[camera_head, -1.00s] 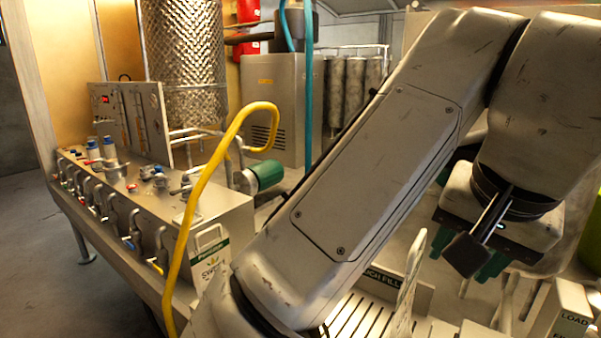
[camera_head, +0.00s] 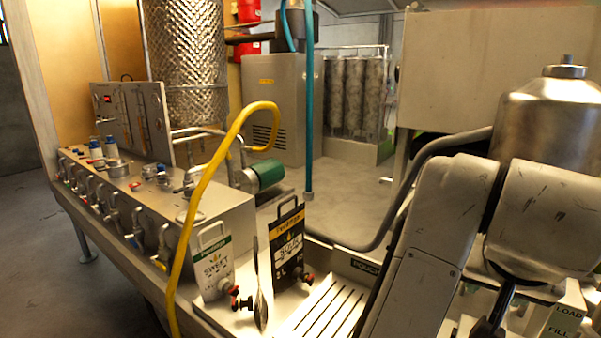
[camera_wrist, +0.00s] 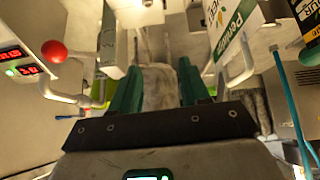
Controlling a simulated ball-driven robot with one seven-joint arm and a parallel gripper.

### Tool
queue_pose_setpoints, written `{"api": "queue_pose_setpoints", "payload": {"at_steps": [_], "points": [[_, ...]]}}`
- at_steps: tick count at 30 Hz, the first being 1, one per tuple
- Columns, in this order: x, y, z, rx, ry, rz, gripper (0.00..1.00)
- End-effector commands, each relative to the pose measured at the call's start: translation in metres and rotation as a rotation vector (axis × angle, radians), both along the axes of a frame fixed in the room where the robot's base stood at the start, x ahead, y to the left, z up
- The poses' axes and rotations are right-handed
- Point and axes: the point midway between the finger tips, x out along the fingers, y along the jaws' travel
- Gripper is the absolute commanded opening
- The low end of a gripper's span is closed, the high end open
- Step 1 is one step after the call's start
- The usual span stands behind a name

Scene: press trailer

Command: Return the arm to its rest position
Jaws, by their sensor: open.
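My arm (camera_head: 450,240) stands at the lower right of the head view, folded with its wrist pointing down. A pale, blurred surface shows beyond the gap.
A white carton (camera_head: 212,262) and a black carton (camera_head: 287,245), each with a tap, stand by a slatted tray (camera_head: 325,308). A yellow hose (camera_head: 200,190) arches over the steel bench (camera_head: 205,215). A steel vessel (camera_head: 550,130) stands close behind my arm. Open floor lies at left.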

Motion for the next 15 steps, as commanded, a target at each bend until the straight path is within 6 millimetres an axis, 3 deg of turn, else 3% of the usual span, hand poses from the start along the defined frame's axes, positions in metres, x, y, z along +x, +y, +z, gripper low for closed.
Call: {"api": "queue_pose_setpoints", "payload": {"at_steps": [1, 8, 15], "points": [[-0.002, -0.013, -0.016, -0.046, 0.013, 0.008, 0.46], [-0.011, -0.047, -0.082, -0.174, 0.065, 0.101, 0.46], [-0.045, -0.069, -0.168, -0.220, 0.174, 0.232, 0.46]]}}
